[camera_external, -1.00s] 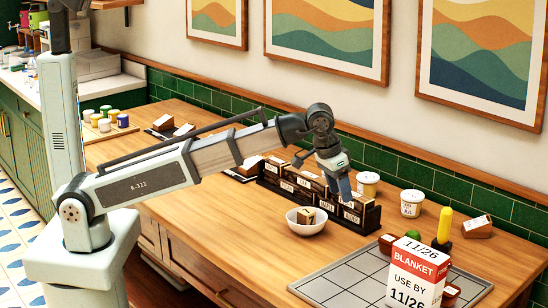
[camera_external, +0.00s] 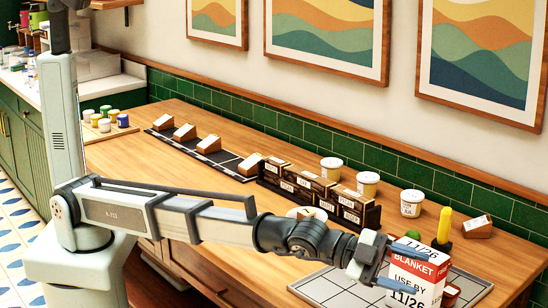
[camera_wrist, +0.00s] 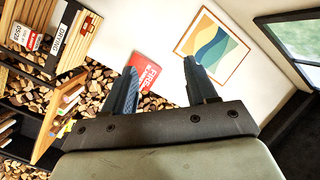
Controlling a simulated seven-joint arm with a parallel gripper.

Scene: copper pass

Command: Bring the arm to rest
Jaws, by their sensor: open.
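My gripper (camera_external: 404,268) is open and empty at the right of the external view. Its two blue fingers point right, in front of the red and white blanket box (camera_external: 418,294) and partly cover it. Whether they touch the box cannot be told. My arm stretches low across the front of the wooden counter. In the wrist view, the open gripper (camera_wrist: 160,70) shows two separate dark blue fingers with nothing held between them.
The counter (camera_external: 180,118) bears a white bowl (camera_external: 292,213), mostly hidden by my arm, a dark box rack (camera_external: 375,216), white tubs (camera_external: 411,203), a yellow object (camera_external: 445,226) and a grey gridded mat (camera_external: 325,286). In the wrist view are shelves with firewood (camera_wrist: 100,80) and a framed picture (camera_wrist: 212,47).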

